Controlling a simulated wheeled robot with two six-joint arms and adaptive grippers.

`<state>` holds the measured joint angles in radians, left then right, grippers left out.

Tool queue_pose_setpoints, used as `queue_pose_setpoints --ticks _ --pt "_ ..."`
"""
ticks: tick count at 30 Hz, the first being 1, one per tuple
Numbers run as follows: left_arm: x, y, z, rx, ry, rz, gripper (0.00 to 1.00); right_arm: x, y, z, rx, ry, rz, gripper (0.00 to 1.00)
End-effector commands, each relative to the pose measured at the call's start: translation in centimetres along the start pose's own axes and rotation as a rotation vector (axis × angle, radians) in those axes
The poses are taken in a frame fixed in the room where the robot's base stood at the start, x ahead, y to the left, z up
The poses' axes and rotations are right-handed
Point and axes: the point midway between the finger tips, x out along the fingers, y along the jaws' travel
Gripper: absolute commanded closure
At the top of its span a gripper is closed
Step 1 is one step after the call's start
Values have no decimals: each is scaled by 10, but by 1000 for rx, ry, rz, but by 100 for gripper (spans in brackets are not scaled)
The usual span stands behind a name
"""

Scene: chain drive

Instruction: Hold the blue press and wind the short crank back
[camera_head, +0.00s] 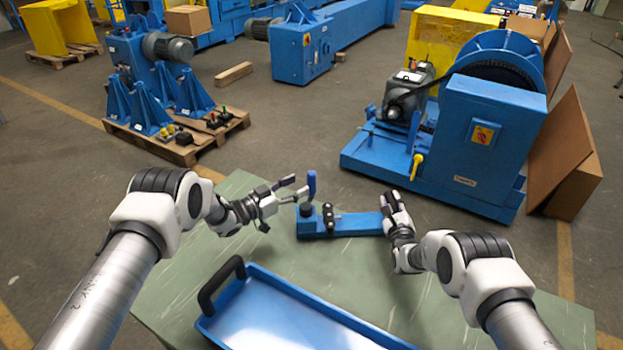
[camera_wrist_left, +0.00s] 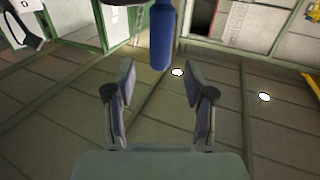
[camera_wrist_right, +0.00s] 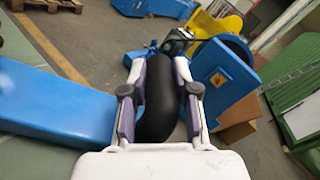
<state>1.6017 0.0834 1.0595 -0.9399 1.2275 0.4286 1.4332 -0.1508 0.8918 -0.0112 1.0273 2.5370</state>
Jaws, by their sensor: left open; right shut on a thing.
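The blue press (camera_head: 345,224) lies at the back of the green table, with a dark round part and a small black cross-piece near its left end. The short crank's blue grip (camera_head: 312,184) stands upright above that end; it also shows in the left wrist view (camera_wrist_left: 162,40). My left gripper (camera_head: 292,190) is open beside the grip, its fingers (camera_wrist_left: 158,80) apart with nothing clamped between them. My right gripper (camera_head: 391,202) is shut on a thick black curved handle (camera_wrist_right: 158,100) at the right end of the press. The handle's join to the press is hidden.
A blue tray (camera_head: 285,318) with a black handle (camera_head: 220,285) lies at the front of the table (camera_head: 180,285). The table's right part is clear. A blue chain drive machine (camera_head: 487,140) and a pallet (camera_head: 190,150) stand on the floor beyond.

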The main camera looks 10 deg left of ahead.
Motion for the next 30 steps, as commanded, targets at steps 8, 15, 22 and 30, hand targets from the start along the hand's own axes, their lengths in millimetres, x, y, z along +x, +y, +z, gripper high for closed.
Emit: queue_pose_setpoints --ticks 8,15,22,30 --pt "52 0 1 2 0 1 46 -1 1 -3 0 5 2 100" --pt "59 0 0 0 0 -1 46 -1 1 -3 0 5 1 100" --pt "59 0 0 1 0 -1 89 -1 1 -3 0 5 1 100" --pt "59 0 0 1 0 -3 100 -1 1 -2 0 4 1 100"
